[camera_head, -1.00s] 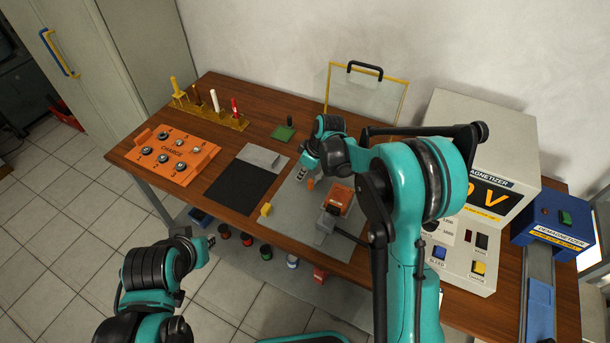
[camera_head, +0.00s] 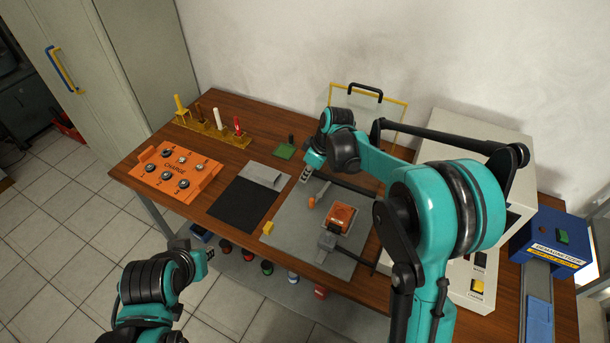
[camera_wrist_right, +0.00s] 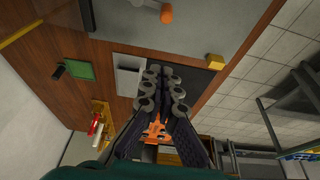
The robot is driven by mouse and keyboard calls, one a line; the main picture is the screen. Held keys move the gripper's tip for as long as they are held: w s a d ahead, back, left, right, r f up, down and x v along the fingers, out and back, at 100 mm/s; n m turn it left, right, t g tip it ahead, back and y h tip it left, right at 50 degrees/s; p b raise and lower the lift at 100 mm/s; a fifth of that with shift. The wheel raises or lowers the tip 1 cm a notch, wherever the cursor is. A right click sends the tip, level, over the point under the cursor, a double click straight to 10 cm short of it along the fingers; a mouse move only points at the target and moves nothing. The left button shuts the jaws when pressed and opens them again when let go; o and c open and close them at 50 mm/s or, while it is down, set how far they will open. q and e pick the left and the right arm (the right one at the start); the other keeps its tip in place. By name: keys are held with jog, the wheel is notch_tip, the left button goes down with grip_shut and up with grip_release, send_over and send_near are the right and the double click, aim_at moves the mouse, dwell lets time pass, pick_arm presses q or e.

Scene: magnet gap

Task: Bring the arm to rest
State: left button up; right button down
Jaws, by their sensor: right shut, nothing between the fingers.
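My right arm reaches over the right half of the wooden table (camera_head: 222,120). Its gripper (camera_head: 304,176) hangs above the grey mat (camera_head: 345,262), shut and empty, left of the orange block in the clamp fixture (camera_head: 340,218). In the right wrist view the two fingers (camera_wrist_right: 161,88) lie close together with nothing between them. My left gripper (camera_head: 207,254) is low in front of the table, beside its front edge; it is too small to tell whether it is open.
An orange charge tray (camera_head: 177,187) and a black mat (camera_head: 240,207) lie on the left. A yellow rack (camera_head: 205,128) stands behind. A framed clear panel (camera_head: 375,103) stands at the back. The grey magnetizer (camera_head: 465,128), partly hidden, and blue demagnetizer (camera_head: 550,238) are on the right.

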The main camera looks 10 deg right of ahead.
jog(key=s+d+r+m+t+h, duration=0.1)
jog(key=s+d+r+m, duration=0.1)
jog(key=s+r+m, duration=0.3)
jog(key=s+d+r+t+h, duration=0.1)
jog(key=s+d+r, duration=0.2)
jog(key=s, duration=0.5)
jog(key=s+d+f+m+t+b, duration=0.1)
jog(key=s+d+m, duration=0.1)
jog(key=s, duration=0.4)
jog(key=s+d+f+m+t+h, duration=0.1)
jog(key=s+m+t, duration=0.1)
jog(key=s, duration=0.5)
jog(key=shift+d+m+b, duration=0.35)
jog(key=shift+m, duration=0.55)
